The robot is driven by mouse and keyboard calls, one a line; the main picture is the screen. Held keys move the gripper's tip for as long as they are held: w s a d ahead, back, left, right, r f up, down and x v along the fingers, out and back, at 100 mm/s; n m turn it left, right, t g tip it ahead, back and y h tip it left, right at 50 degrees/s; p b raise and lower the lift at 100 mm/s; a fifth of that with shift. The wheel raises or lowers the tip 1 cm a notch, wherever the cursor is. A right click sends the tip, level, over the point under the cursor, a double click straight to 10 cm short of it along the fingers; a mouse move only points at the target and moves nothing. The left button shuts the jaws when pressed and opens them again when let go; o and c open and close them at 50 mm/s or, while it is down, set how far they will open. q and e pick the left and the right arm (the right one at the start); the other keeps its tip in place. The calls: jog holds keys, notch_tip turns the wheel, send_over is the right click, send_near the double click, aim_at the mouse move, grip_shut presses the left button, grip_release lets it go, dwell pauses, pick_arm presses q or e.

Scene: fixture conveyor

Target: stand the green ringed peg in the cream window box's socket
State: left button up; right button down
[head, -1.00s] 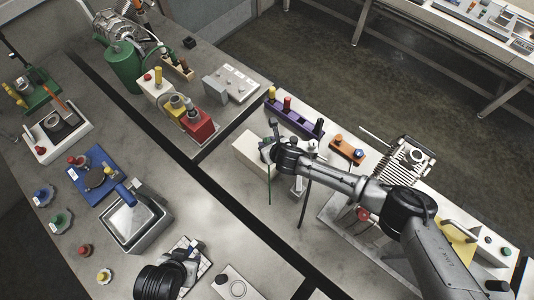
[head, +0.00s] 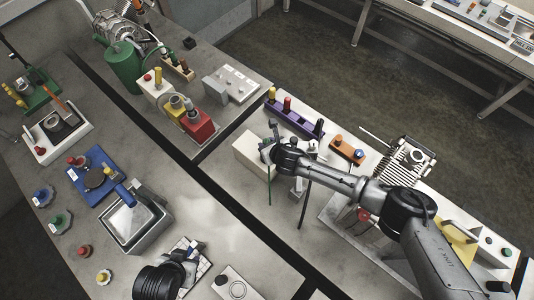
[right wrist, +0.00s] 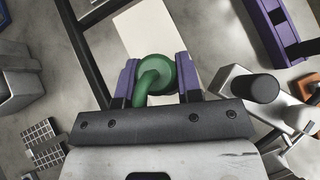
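My right gripper (right wrist: 156,80) has its purple fingers on either side of the green ringed peg (right wrist: 158,72) and is shut on it. In the right wrist view I look down on the peg's round green top and curved ring. In the head view the peg's thin green shaft (head: 269,191) shows below the right gripper (head: 268,146). The cream window box (head: 247,152) stands on the bench just behind and left of this gripper, partly hidden by it. Its pale top (right wrist: 143,32) shows beyond the peg. The socket is not visible. My left gripper (head: 192,254) is at the bottom, its fingers unclear.
A purple rack (head: 291,118) with several pegs stands behind the box. An orange block (head: 346,150) and a finned metal engine part (head: 405,160) are to the right. A dark gap (head: 230,202) divides the benches. Bare bench lies in front of the box.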

jog(key=c, duration=0.7)
grip_release()
jog(key=v, duration=1.4)
jog(key=shift+b, duration=0.35)
